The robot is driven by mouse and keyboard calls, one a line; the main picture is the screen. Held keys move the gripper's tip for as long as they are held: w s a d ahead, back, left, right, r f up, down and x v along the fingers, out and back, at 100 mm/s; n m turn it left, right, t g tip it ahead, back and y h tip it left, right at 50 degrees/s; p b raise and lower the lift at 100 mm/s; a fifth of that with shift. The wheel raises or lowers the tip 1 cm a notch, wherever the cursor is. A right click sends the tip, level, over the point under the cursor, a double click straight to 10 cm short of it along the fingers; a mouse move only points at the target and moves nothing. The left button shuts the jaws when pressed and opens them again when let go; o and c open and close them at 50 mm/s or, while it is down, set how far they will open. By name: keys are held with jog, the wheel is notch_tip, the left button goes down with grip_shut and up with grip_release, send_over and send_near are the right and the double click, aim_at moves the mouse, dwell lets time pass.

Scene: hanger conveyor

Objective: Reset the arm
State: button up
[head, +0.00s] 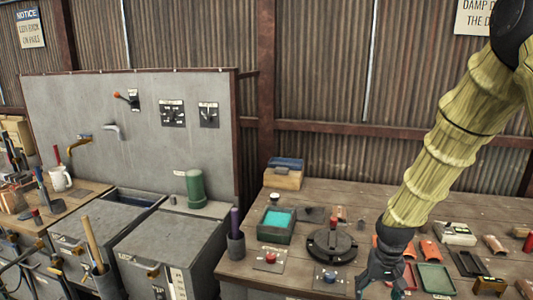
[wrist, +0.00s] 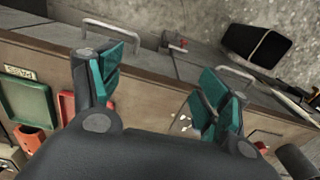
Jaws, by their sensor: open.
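My arm, in a yellowish sleeve, comes down from the top right in the head view. My gripper (head: 384,272) hangs at the front of the wooden workbench (head: 330,200), pointing down. In the wrist view my gripper (wrist: 163,82) has its two teal-padded fingers spread apart, with nothing between them. I cannot tell whether a finger touches the bench.
Close to my gripper on the bench are a green tray (head: 436,278), red-orange pieces (head: 430,250) and a round dark fixture (head: 332,246). A red button (head: 270,258) and a blue button (head: 330,277) sit near the front. Grey cabinets (head: 170,250) stand left.

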jog(key=s+a+f, duration=0.2)
jog(key=s+f, duration=0.4)
jog(key=f, duration=0.4)
jog(key=s+a+f, duration=0.2)
jog(key=s+f, duration=0.4)
jog(key=f, duration=0.4)
jog(key=s+a+f+n, duration=0.1)
jog(key=s+f, duration=0.4)
jog(key=s, duration=0.5)
jog(key=s+a+f+n, duration=0.1)
jog(key=s+f, duration=0.4)
jog(key=s, duration=0.5)
jog(key=shift+s+a+f, duration=0.2)
jog(key=shift+s+a, duration=0.15)
jog(key=shift+a, duration=0.3)
